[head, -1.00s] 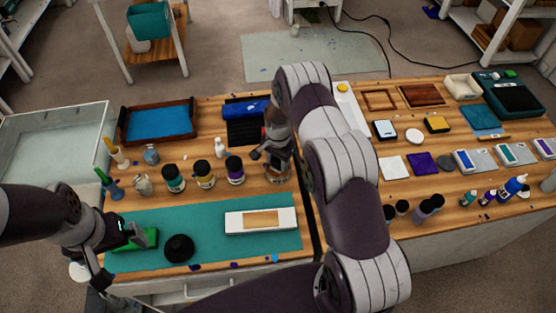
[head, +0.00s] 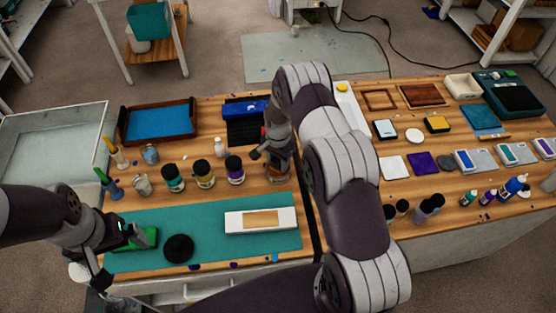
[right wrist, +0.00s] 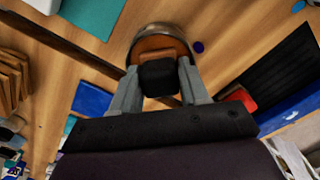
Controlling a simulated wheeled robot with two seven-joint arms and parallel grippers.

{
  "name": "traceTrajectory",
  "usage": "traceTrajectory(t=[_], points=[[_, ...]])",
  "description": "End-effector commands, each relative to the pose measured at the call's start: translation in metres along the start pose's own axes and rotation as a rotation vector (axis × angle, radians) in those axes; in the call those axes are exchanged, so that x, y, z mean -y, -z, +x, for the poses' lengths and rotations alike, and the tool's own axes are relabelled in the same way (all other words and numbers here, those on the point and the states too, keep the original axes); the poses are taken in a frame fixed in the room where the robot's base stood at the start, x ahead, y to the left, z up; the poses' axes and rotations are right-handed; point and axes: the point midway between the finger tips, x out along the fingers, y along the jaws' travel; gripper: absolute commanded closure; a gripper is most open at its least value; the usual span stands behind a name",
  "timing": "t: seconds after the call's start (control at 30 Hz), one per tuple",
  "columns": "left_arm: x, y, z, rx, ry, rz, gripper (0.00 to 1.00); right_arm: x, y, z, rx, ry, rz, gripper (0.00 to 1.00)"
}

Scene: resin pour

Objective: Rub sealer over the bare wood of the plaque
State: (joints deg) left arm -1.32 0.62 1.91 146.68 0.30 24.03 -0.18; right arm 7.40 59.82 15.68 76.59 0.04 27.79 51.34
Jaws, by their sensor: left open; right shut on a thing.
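The plaque (head: 233,223) is a white slab with a tan bare wood rectangle (head: 261,219) in its middle, lying flat on the teal mat (head: 205,205). My right gripper (right wrist: 158,80) is shut on a small black block (right wrist: 160,77), perhaps an applicator pad. It holds the block over a round, metal-rimmed tin with orange-brown contents (right wrist: 146,46). I cannot tell whether the block touches the contents. In the head view my right arm partly hides the tin (head: 278,173). My left gripper (head: 146,236) is open at a green block (head: 140,245) on the mat's left end.
A round black thing (head: 178,248) lies on the mat between the green block and the plaque. Several dark-lidded jars (head: 203,174) stand behind the mat. A black tray with a blue item (head: 248,107) lies beyond the tin. The mat around the plaque is largely clear.

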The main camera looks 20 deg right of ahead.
Motion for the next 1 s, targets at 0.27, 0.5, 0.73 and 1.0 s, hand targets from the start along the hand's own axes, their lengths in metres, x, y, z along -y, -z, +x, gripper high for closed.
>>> traceTrajectory(t=[0.27, 0.5, 0.73, 1.0], points=[[0.000, 0.000, 0.000, 0.000, 0.000, 0.000, 0.00, -0.001, -0.001, 0.001, 0.003, -0.003, 0.000, 0.80], [0.000, 0.002, -0.014, 0.000, 0.000, 0.000, 0.00, -0.001, -0.001, -0.020, 0.001, -0.001, 0.000, 0.80], [0.000, 0.004, -0.029, 0.000, 0.000, 0.000, 0.00, 0.000, 0.000, -0.046, 0.000, 0.000, 0.000, 0.80], [0.000, 0.005, -0.044, 0.000, 0.000, 0.000, 0.00, 0.000, 0.000, -0.071, 0.001, -0.001, 0.000, 0.80]])
